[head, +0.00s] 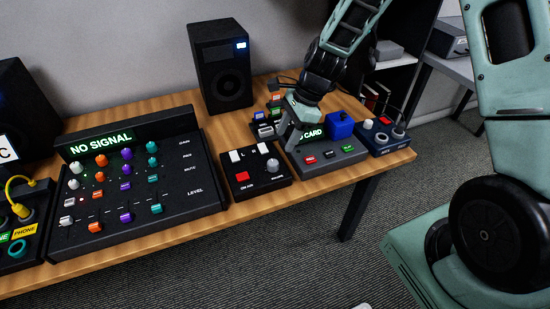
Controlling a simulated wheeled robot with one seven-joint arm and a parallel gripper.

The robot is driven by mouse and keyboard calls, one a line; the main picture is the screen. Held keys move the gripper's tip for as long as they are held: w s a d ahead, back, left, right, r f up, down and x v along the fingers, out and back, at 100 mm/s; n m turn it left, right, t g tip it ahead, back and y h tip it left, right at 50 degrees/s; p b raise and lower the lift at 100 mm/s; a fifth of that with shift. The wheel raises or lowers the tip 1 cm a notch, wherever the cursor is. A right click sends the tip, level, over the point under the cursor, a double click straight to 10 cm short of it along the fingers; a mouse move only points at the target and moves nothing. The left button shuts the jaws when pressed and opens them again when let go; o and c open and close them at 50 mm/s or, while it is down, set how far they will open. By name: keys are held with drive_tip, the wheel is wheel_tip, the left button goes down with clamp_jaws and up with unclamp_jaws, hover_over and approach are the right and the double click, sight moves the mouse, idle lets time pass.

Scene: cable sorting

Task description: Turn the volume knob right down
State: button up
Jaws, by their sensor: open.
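My gripper (293,130) points down over the left part of a dark grey device (338,156) whose green screen reads "CARD". Its fingers are small in the picture and I see nothing held in them. No label reading "volume" is legible here. A small box marked "ON AIR" (250,186) has a grey knob (272,165) on its right side, apart from my gripper. A dark blue box (386,138) at the table's right end carries a pale knob (368,124) and other round parts. The knobs' pointer marks are too small to read.
A mixer (150,215) showing "NO SIGNAL" has several coloured knobs and faders. A black speaker (221,65) stands behind. A blue block (341,125) is beside my gripper. Yellow-cabled gear (20,240) is at left. The wooden table (240,213) has a bare front strip.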

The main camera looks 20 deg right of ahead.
sight(273, 162)
drive_tip(key=x, duration=0.8)
drive_tip(key=shift+a+f, duration=0.15)
drive_tip(key=shift+f, duration=0.2)
drive_tip(key=c, duration=1)
